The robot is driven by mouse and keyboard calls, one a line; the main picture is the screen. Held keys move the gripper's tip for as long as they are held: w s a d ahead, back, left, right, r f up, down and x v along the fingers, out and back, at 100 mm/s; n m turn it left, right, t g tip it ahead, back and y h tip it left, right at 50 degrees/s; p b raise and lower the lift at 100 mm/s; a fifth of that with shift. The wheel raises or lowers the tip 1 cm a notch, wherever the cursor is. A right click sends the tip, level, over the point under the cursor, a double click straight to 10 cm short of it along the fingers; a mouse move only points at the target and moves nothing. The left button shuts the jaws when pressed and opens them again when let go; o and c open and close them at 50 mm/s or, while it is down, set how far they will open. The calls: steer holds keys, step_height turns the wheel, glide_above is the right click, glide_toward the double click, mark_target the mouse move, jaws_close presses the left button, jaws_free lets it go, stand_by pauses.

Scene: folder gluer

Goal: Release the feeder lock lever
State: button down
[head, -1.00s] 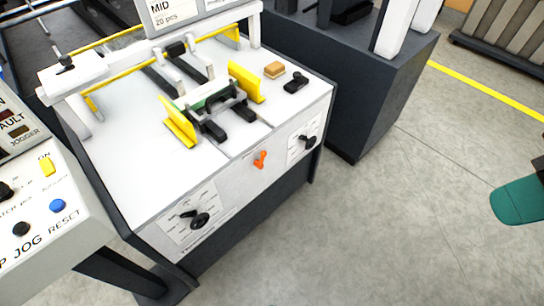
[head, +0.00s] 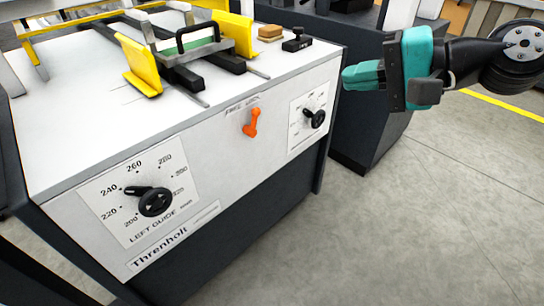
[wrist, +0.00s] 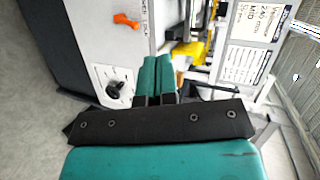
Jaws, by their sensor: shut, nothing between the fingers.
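The feeder lock lever is a small orange lever (head: 251,123) on the white front panel of the feeder, under a printed label that seems to read "FREE" and "LOCK". Its knob end points up and to the right. In the wrist view the orange lever (wrist: 127,21) shows at the upper left, beside the label. My gripper (head: 345,78) is teal, to the right of the lever and apart from it, near the panel's right end. In the wrist view its two fingers (wrist: 157,58) lie side by side, shut and empty.
A left guide dial with a black knob (head: 154,201) is on the panel's left. Another black knob (head: 314,119) is on its right, close to my gripper. Yellow guides (head: 232,34), a tan block (head: 270,32) and a black part (head: 297,40) are on top. Floor in front is clear.

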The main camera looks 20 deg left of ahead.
steer(key=w+a+f+m+y+b, duration=0.1)
steer(key=w+f+m+y+b, duration=0.1)
steer(key=f+b, duration=0.4)
steer(key=w+a+f+m+t+y+b, duration=0.1)
steer(key=w+a+f+m+y+b, duration=0.1)
steer(key=w+f+m+b, duration=0.2)
steer(key=w+a+f+m+t+y+b, duration=0.1)
steer(key=w+f+m+y+b, duration=0.1)
steer(key=f+b, duration=0.6)
step_height(320, 180, down, 4)
steer(key=shift+w+a+r+m, duration=0.25)
steer(key=shift+w+m, duration=0.15)
steer(key=shift+w, duration=0.1)
steer(key=p, duration=0.7)
glide_toward(252, 121)
steer(key=w+a+r, duration=0.1)
steer(key=w+a, duration=0.3)
steer(key=a, duration=0.1)
steer(key=shift+s+a+r, duration=0.35)
steer(key=shift+a+r, duration=0.1)
